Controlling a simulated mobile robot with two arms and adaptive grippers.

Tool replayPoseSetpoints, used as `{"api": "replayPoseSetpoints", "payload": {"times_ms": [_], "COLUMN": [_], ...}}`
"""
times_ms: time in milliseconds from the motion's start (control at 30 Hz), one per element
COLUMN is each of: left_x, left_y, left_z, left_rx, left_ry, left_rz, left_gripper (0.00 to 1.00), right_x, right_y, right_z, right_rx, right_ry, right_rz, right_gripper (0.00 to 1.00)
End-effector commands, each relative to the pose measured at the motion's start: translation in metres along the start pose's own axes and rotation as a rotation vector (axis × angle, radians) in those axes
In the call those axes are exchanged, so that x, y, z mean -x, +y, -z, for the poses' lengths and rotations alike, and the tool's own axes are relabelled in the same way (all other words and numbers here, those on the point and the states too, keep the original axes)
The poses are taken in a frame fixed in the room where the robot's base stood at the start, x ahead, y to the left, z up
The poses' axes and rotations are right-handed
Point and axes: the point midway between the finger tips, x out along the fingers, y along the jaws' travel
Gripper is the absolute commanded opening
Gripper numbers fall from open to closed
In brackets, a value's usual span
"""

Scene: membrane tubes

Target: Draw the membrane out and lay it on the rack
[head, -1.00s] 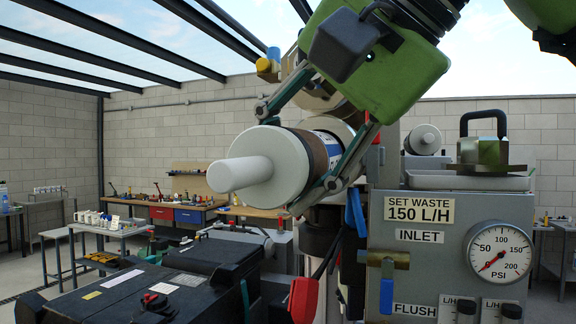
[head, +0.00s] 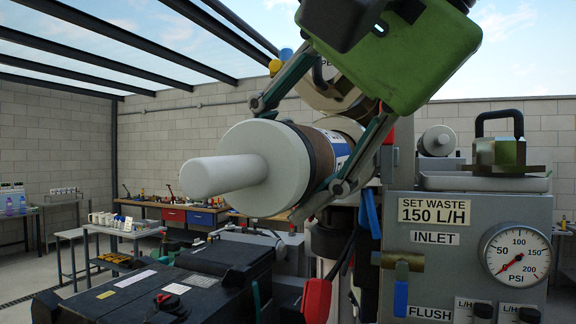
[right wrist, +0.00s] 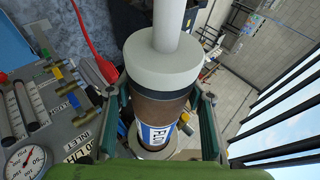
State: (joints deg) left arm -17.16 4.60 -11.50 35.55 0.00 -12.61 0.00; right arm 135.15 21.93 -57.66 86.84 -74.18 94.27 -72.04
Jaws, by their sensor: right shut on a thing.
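The membrane is a thick cylinder with a pale grey end cap (head: 285,180), a white stub tube (head: 220,176), a brown body and a blue-and-white label. My right gripper (head: 318,160) is shut around its brown body just behind the cap. The right wrist view shows the membrane (right wrist: 155,110) between the two green fingers. The cap end is free in the air, pointing left and toward me. The far end runs back toward a pale ring (right wrist: 153,151); I cannot tell how much is still inside. I cannot pick out the rack with certainty. My left gripper is not in view.
A grey panel (head: 430,265) with a pressure gauge (head: 516,255) stands close on the right. A blue-handled valve (head: 401,285) and a red-handled part (head: 316,300) sit below the membrane. A black machine (head: 190,285) is at lower left. Benches stand farther back.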

Motion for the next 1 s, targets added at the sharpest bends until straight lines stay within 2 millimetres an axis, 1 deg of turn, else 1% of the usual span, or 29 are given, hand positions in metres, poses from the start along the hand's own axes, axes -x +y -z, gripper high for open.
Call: {"api": "replayPoseSetpoints", "payload": {"times_ms": [1000], "left_x": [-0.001], "left_y": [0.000], "left_z": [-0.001], "left_rx": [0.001], "left_ry": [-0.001], "left_rz": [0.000], "left_gripper": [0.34], "right_x": [0.015], "right_y": [-0.003], "right_z": [-0.039], "right_rx": [0.002], "right_ry": [0.001], "right_rz": [0.003], "right_gripper": [0.09]}}
